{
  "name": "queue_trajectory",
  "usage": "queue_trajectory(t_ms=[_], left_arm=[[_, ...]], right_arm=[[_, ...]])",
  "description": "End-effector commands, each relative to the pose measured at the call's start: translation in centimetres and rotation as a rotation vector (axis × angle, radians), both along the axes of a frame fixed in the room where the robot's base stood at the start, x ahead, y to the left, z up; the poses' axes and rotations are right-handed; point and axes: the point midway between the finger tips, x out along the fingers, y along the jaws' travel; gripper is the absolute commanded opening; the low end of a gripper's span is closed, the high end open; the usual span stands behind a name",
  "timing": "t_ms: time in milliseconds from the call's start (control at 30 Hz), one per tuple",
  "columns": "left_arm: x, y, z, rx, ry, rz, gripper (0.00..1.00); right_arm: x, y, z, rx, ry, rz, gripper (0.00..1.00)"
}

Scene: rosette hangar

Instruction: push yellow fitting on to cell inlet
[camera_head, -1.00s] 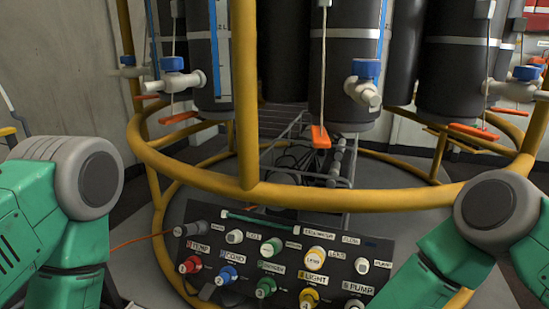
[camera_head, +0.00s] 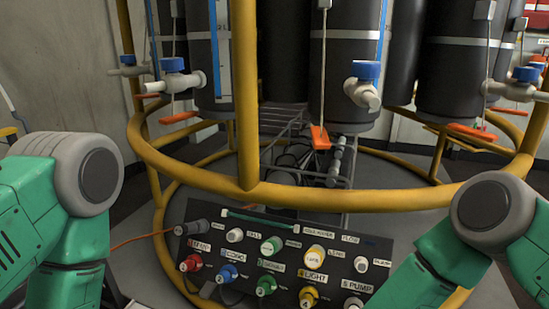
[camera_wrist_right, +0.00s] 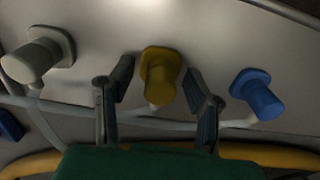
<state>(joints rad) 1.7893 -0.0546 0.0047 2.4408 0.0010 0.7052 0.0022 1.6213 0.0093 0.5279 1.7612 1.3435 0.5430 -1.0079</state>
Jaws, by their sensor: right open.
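In the right wrist view a yellow fitting (camera_wrist_right: 160,78) stands out from a pale surface. My right gripper (camera_wrist_right: 160,92) is open, with one finger on each side of the yellow fitting; I cannot tell whether either finger touches it. I cannot tell which part is the cell inlet. Both green arms show in the head view, but their grippers are out of frame there.
In the wrist view a grey fitting (camera_wrist_right: 38,57) is at left and a blue fitting (camera_wrist_right: 257,94) at right. A yellow tubular ring frame (camera_head: 330,201) runs between the arms. Dark cylinders (camera_head: 345,70) with blue-handled valves (camera_head: 364,80) hang above it.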

Motion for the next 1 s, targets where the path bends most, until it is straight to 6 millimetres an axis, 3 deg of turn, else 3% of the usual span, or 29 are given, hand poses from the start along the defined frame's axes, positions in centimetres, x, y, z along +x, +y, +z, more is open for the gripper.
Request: queue_trajectory(t_ms=[133, 267, 567, 1000], left_arm=[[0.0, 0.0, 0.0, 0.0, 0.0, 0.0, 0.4], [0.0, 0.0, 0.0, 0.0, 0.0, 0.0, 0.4], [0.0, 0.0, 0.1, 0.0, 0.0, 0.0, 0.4], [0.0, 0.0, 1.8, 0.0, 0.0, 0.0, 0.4]], right_arm=[[0.0, 0.0, 0.0, 0.0, 0.0, 0.0, 0.44], [0.0, 0.0, 0.0, 0.0, 0.0, 0.001, 0.0], [0.0, 0.0, 0.1, 0.0, 0.0, 0.001, 0.0], [0.0, 0.0, 1.9, 0.0, 0.0, 0.001, 0.0]])
